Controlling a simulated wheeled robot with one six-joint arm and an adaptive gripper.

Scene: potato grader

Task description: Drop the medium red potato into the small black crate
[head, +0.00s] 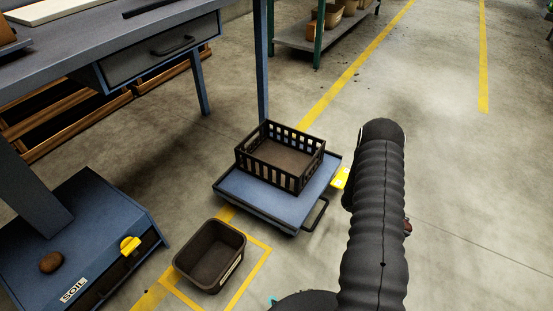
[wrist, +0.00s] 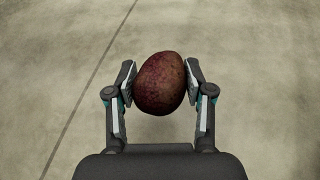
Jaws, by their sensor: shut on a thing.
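In the wrist view my gripper (wrist: 159,86) is shut on a dark red potato (wrist: 160,84), one pad on each side of it, with the concrete floor below. In the head view my black arm stands at the right and hides most of the gripper; a small reddish bit shows at the arm's right edge. A black slatted crate (head: 304,178) stands upright on a blue platform in the middle, left of my arm. It looks empty. A smaller solid-walled black bin (head: 211,283), also empty, stands on the floor in front of the platform.
The blue platform (head: 237,194) has a black handle at its right. A blue box marked SOIL (head: 108,213) at the left bears a brown potato (head: 51,262). A blue workbench (head: 140,38) stands behind at the left. The floor right of my arm is clear.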

